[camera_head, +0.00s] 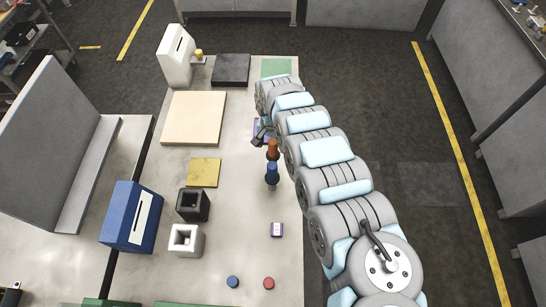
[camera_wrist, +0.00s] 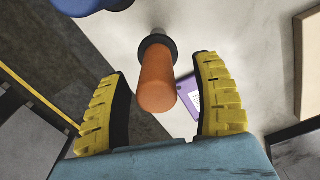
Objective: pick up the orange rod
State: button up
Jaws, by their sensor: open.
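The orange rod (camera_head: 272,148) stands on the table near its right edge, just behind a blue rod (camera_head: 272,174). In the wrist view the orange rod (camera_wrist: 157,80) rises from a dark round base between the two yellow fingers, with a gap on each side. My gripper (camera_wrist: 164,90) is open and empty. In the head view my gripper (camera_head: 260,138) is beside the orange rod, partly hidden by my arm. A piece of the blue rod (camera_wrist: 92,5) shows at the top left of the wrist view.
A purple card-like item (camera_head: 261,130) lies just behind the rod. A yellow pad (camera_head: 204,172), a black block (camera_head: 193,205) and a white block (camera_head: 187,240) are to the left. A blue box (camera_head: 131,217) stands farther left.

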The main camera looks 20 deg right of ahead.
aim_at(273, 153)
jog(key=shift+s+f, duration=0.15)
jog(key=shift+f, duration=1)
jog(key=shift+s+f, duration=0.1)
jog(key=shift+f, duration=1.05)
grip_shut()
